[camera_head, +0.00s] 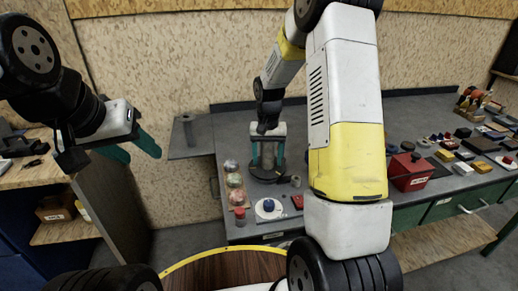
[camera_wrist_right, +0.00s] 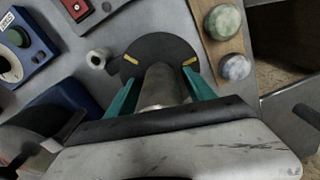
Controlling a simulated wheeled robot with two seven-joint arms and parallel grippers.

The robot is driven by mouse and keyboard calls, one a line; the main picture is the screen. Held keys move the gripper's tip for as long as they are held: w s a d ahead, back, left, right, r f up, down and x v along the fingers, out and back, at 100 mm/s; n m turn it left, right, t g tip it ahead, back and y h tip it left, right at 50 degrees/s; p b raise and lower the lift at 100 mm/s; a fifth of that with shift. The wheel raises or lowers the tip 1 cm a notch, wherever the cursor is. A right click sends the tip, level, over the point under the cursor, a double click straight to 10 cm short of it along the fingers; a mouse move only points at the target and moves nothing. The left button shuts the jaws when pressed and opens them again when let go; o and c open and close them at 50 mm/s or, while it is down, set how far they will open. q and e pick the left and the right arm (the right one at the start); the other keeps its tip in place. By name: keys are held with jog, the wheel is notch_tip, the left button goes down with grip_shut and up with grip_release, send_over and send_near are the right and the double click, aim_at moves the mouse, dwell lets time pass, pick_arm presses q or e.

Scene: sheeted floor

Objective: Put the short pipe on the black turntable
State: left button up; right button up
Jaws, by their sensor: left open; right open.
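The black turntable (camera_head: 270,178) lies on the grey workbench; in the right wrist view it is a dark disc (camera_wrist_right: 160,48) with yellow marks. A grey metal pipe (camera_wrist_right: 162,84), apparently the short pipe, stands on or just over it, between my right gripper's teal fingers. The pipe also shows in the head view (camera_head: 268,156). My right gripper (camera_head: 268,157) is open around the pipe; its fingers also show in the right wrist view (camera_wrist_right: 160,92). Whether they touch the pipe is unclear. My left gripper (camera_head: 132,150) is open and empty, away from the bench at left.
Another grey cylinder (camera_head: 187,128) stands on a side shelf. A small pale ring (camera_wrist_right: 98,58) lies beside the turntable. Round stones (camera_head: 234,180) sit in a wooden holder to its left. A red box (camera_head: 409,171) and several small items crowd the bench at right.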

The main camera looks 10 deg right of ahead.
notch_tip(320, 180, up, 12)
jog(key=s+r+n+t+y, duration=0.1)
jog(key=s+r+t, duration=0.2)
jog(key=s+r, duration=0.75)
jog(key=s+a+r+n+t+y, duration=0.1)
jog(key=s+a+n+t, duration=0.1)
jog(key=s, duration=1.1)
jog(key=shift+s+t, duration=0.4)
jog(key=shift+t, duration=0.2)
